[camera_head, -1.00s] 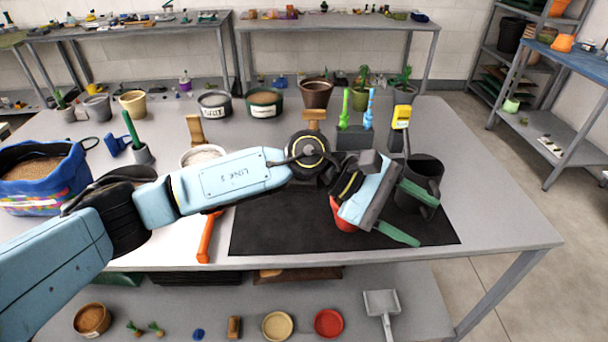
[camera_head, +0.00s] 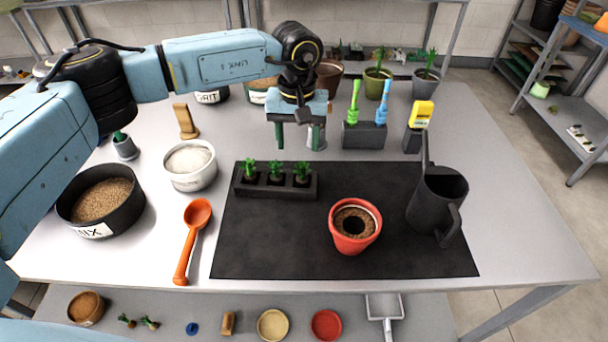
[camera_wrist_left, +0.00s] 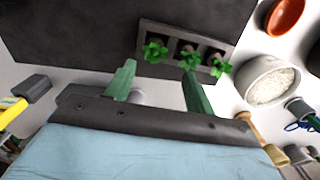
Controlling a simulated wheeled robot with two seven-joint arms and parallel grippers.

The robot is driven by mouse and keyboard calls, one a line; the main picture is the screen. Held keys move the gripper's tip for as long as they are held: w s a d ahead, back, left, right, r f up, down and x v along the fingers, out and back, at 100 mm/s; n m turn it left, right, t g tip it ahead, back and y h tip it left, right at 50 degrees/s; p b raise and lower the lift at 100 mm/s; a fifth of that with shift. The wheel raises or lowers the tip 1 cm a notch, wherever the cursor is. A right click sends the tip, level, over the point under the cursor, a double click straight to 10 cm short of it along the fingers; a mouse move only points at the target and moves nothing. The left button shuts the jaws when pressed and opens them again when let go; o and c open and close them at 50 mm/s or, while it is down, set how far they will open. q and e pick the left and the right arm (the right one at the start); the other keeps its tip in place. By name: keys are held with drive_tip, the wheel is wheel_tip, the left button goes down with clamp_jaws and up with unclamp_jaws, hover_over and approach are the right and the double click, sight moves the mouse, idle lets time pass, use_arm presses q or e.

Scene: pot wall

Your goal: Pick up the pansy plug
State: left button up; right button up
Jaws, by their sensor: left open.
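A dark plug tray (camera_head: 250,190) lies on the black mat, with several small green plugs (camera_head: 275,170) in a row in its cells. I cannot tell which one is the pansy. My left gripper (camera_head: 298,136) is open and empty, pointing down behind the tray, apart from it. In the left wrist view the tray (camera_wrist_left: 228,48) and its plugs (camera_wrist_left: 190,56) lie beyond my open green fingers (camera_wrist_left: 160,88). A red pot (camera_head: 353,240) of soil with a hole in its middle stands on the mat to the right. My right gripper is not in view.
A dark watering can (camera_head: 436,203) stands at the mat's right. A white bowl (camera_head: 190,168), an orange scoop (camera_head: 191,238) and a black soil tub (camera_head: 100,200) are to the left. Holders with green, blue and yellow tools (camera_head: 364,134) stand behind. The mat's middle is clear.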

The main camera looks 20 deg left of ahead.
sight(302, 169)
use_arm(q)
wheel_tip(302, 169, down, 3)
drive_tip(key=shift+s+f, duration=0.1)
drive_tip(key=shift+s, duration=0.05)
drive_tip(key=f, duration=0.3)
drive_tip(key=shift+d, duration=0.35)
drive_tip(key=shift+w+d+f, duration=0.1)
drive_tip(key=shift+w+f, duration=0.05)
drive_tip(key=shift+f, duration=0.45)
drive_tip(key=shift+w+f, duration=0.1)
drive_tip(key=shift+f, duration=0.85)
drive_tip(key=c, duration=0.7)
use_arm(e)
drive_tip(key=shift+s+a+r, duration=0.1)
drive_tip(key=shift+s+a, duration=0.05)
